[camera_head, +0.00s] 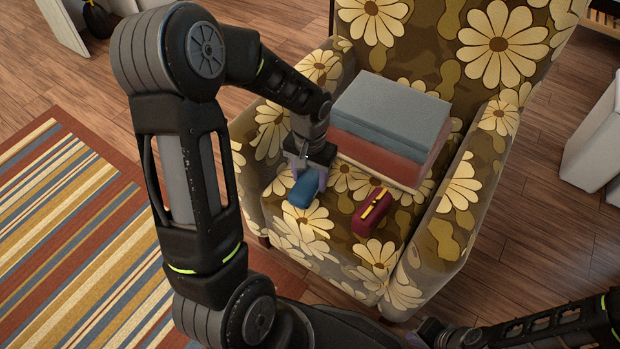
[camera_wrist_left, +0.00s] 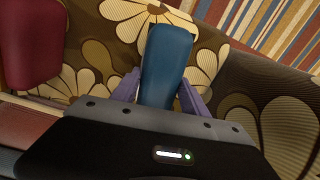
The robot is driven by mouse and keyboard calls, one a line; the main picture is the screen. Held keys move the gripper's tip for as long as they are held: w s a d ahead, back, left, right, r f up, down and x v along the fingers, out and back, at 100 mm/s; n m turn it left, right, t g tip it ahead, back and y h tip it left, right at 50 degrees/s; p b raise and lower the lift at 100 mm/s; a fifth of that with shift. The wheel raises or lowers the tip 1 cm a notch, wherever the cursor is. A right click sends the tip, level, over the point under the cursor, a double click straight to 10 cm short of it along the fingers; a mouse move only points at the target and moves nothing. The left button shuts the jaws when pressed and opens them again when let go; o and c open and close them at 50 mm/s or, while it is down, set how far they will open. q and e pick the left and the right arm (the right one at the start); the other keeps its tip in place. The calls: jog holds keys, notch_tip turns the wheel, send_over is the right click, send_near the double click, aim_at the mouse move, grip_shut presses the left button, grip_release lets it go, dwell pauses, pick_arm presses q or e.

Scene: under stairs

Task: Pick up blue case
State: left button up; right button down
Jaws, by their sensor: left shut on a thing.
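The blue case (camera_head: 303,189) is at the front left of the seat of a flowered armchair. My left gripper (camera_head: 308,178) reaches down to it from above, with its fingers on either side of it. In the left wrist view the blue case (camera_wrist_left: 167,62) lies between the two purple fingers (camera_wrist_left: 160,95), and the gripper is shut on it. Its near end is hidden by the gripper body. I cannot tell whether the case is touching the seat. My right gripper (camera_head: 433,331) is at the bottom edge of the head view, and its fingers are not clear.
A dark red case with a yellow band (camera_head: 372,212) lies to the right on the seat. It also shows in the wrist view (camera_wrist_left: 30,45). Folded grey and red cloths (camera_head: 390,120) are stacked behind. The armchair's armrests (camera_head: 452,215) flank the seat. A striped rug (camera_head: 75,240) lies left.

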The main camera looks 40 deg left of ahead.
aim_at(310, 177)
pick_arm(q)
notch_tip(310, 177, up, 10)
jog(key=p, duration=0.3)
dwell(0.5)
jog(key=o, duration=0.9)
grip_shut()
